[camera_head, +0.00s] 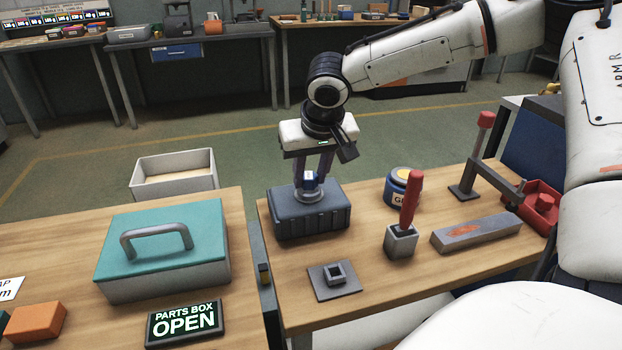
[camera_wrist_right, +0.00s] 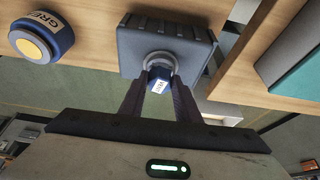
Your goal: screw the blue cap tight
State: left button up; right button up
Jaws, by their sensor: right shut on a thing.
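The small blue cap (camera_head: 310,184) has a white label and sits at the grey ring neck on top of a dark grey ribbed block (camera_head: 310,218). My right gripper (camera_head: 312,176) points down from above, with its two dark fingers shut on the cap's sides. In the right wrist view the cap (camera_wrist_right: 158,84) shows between the fingertips, at the round neck of the block (camera_wrist_right: 135,50). Whether the cap is seated fully cannot be told. My left gripper is not in view.
A blue grease jar (camera_head: 402,190), a red-handled tool in a grey holder (camera_head: 401,242), a grey bar (camera_head: 475,232) and a small square socket plate (camera_head: 335,280) share the table. A teal-lidded parts box (camera_head: 165,265) stands on the left table, across a gap.

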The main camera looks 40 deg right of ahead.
jog(key=m+b, duration=0.1)
jog(key=m+h+b, duration=0.1)
jog(key=m, duration=0.1)
jog(key=shift+w+a+f+m+g, duration=0.1)
jog(key=shift+w+a+m+g, duration=0.05)
jog(key=shift+m+g, duration=0.2)
jog(key=shift+m, duration=0.25)
jog(key=shift+w+m+g+h+b, duration=0.15)
jog(key=shift+m+g+h+b, duration=0.25)
jog(key=shift+m, duration=0.4)
jog(key=shift+w+a+m+g, duration=0.15)
jog(key=shift+m+g, duration=0.1)
jog(key=shift+m, duration=0.65)
jog(key=m+g, duration=0.1)
jog(key=m, duration=0.2)
jog(key=shift+m+h, duration=0.3)
